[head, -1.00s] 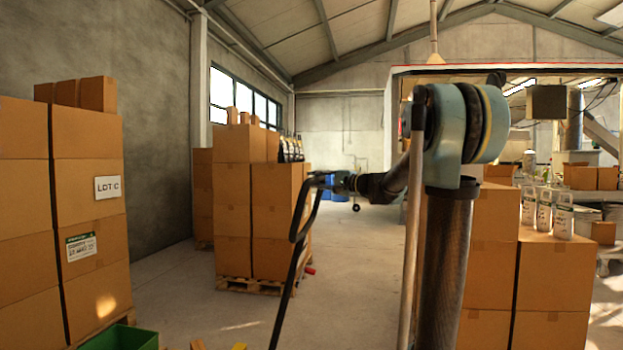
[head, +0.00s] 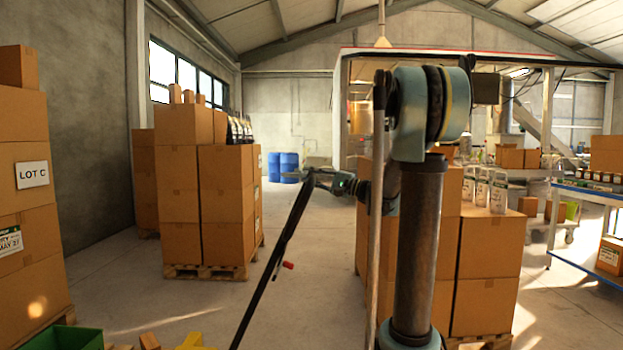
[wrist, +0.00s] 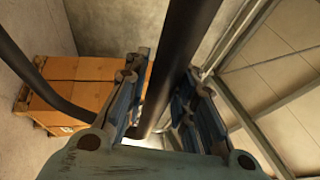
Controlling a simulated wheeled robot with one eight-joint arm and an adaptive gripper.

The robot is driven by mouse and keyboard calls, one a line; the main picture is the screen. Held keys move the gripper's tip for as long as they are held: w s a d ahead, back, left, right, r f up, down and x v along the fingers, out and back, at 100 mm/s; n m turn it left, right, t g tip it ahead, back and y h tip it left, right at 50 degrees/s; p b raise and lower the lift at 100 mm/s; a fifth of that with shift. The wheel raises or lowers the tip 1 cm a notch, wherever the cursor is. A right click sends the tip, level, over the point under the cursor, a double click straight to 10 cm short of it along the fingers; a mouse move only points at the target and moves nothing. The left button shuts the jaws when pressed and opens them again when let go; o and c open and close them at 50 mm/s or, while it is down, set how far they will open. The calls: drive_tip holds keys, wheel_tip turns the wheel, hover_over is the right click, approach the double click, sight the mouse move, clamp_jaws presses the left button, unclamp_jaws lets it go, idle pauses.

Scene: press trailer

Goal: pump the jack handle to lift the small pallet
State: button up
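The black jack handle (head: 268,265) slants up from the bottom edge of the head view, leaning right, with its top end at my gripper (head: 328,180). The jack's body and the foot of the handle are below the picture. A pallet (head: 205,272) bearing stacked cartons stands behind the handle on the floor. I cannot tell whether it is the small pallet.
Carton stacks stand at the left (head: 30,235) and just right of my arm (head: 488,270). A green bin (head: 60,338) sits at the lower left. Blue drums (head: 283,167) stand at the back. A blue-framed table (head: 590,190) is at right. The floor between the stacks is clear.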

drive_tip(key=shift+o, duration=1.4)
drive_tip(key=shift+a, duration=0.1)
drive_tip(key=v, duration=1.2)
drive_tip(key=shift+w+f, duration=0.1)
